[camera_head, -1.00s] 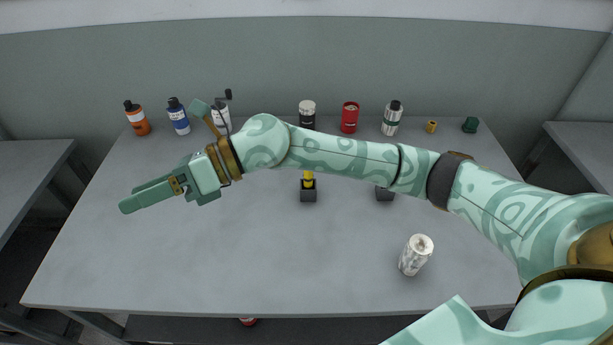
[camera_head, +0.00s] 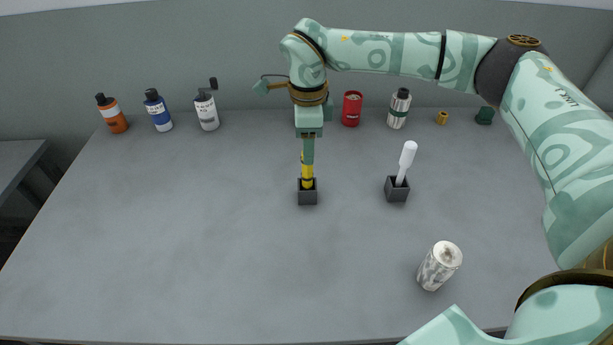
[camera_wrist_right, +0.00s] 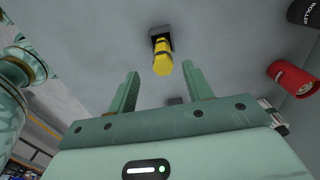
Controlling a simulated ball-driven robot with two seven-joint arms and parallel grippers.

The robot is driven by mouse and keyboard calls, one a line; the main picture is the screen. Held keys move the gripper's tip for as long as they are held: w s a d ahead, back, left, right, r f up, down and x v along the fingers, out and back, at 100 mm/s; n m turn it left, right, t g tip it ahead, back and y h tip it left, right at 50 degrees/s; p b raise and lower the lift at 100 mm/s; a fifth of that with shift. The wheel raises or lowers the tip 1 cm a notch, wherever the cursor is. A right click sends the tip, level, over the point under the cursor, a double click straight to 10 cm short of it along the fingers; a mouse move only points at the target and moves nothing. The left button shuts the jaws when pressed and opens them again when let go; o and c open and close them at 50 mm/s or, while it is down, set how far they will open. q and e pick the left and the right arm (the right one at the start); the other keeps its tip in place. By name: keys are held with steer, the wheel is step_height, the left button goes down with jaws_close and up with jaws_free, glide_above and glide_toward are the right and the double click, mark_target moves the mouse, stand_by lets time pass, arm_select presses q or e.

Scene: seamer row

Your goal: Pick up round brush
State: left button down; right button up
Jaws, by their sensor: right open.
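A yellow tool with dark bands (camera_head: 307,183) stands upright in a small dark square holder (camera_head: 308,198) mid-table. A white-handled tool (camera_head: 407,158) leans in a similar holder (camera_head: 397,190) to its right. Which one is the round brush I cannot tell; the lower ends are hidden. My right gripper (camera_head: 308,158) points down at the top of the yellow tool, partly covering it. In the right wrist view my right gripper (camera_wrist_right: 161,70) is open, and the yellow tool (camera_wrist_right: 163,58) appears between its fingertips, apart from both fingers. My left gripper is not in view.
Orange (camera_head: 112,114), blue (camera_head: 158,110) and white (camera_head: 206,111) bottles stand at the back left. A red can (camera_head: 351,108), a silver bottle (camera_head: 399,108) and small gold (camera_head: 442,118) and green (camera_head: 485,115) items stand back right. A silvery can (camera_head: 439,266) is front right. The left table is clear.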

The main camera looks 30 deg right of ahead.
mark_target(307, 177)
steer(key=f, duration=0.2)
steer(key=f+b, duration=0.1)
steer(key=f, duration=0.3)
steer(key=shift+w+f+b, duration=0.2)
steer(key=shift+w+b, duration=0.05)
steer(key=shift+b, duration=0.05)
steer(key=shift+r, duration=0.1)
steer(key=shift+c, duration=0.2)
steer(key=c, duration=1)
